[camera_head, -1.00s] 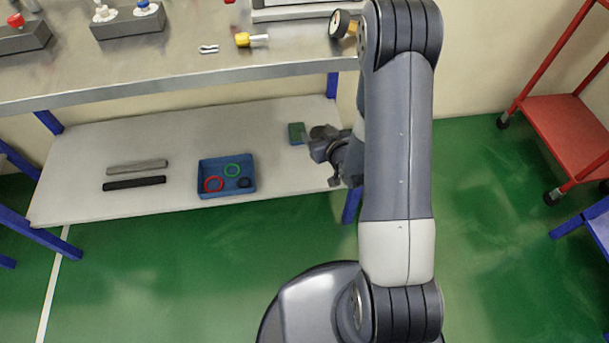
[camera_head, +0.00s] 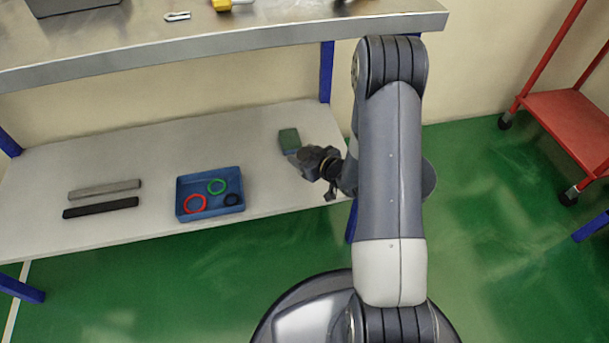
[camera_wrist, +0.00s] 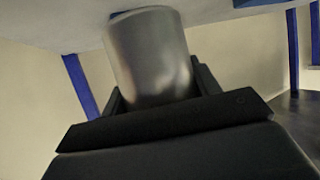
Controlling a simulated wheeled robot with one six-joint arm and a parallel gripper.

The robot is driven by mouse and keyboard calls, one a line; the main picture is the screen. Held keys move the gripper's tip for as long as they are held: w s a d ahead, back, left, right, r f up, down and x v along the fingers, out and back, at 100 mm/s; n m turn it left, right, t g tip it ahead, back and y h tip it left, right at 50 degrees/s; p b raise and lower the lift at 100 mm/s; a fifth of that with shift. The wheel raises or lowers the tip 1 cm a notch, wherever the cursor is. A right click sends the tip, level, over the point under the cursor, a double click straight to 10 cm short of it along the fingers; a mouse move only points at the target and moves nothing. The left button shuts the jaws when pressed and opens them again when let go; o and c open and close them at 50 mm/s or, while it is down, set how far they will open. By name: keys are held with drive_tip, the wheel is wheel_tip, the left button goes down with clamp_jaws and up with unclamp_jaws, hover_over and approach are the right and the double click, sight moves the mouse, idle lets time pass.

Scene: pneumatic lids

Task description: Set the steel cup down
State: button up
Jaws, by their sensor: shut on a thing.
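The steel cup (camera_wrist: 150,58) fills the upper middle of the wrist view, a plain grey metal cylinder slightly tilted in the picture. My gripper (camera_wrist: 160,92) is shut on it, with a dark finger on each side. I cannot make out the cup in the head view. Whether the cup touches the shelf cannot be told.
A blue tray (camera_head: 182,208) with red, green and dark rings sits left of my gripper. A grey bar (camera_head: 105,190) and a black bar (camera_head: 100,208) lie further left. The steel bench top (camera_head: 240,38) overhangs the shelf. A blue leg (camera_head: 326,75) stands behind.

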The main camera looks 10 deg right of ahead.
drive_tip(key=shift+f+b, duration=0.95)
drive_tip(key=shift+f, duration=1.9)
drive_tip(key=shift+f, duration=0.2)
drive_tip(key=o, duration=1)
drive_tip(key=shift+r, duration=0.15)
drive_tip(key=shift+s+d+r, duration=0.1)
drive_tip(key=shift+s+r, duration=0.05)
drive_tip(key=shift+r, duration=0.05)
drive_tip(key=p+v, duration=0.3)
drive_tip(key=v, duration=0.8)
drive_tip(key=shift+s+d, duration=0.1)
drive_tip(key=shift+s, duration=0.25)
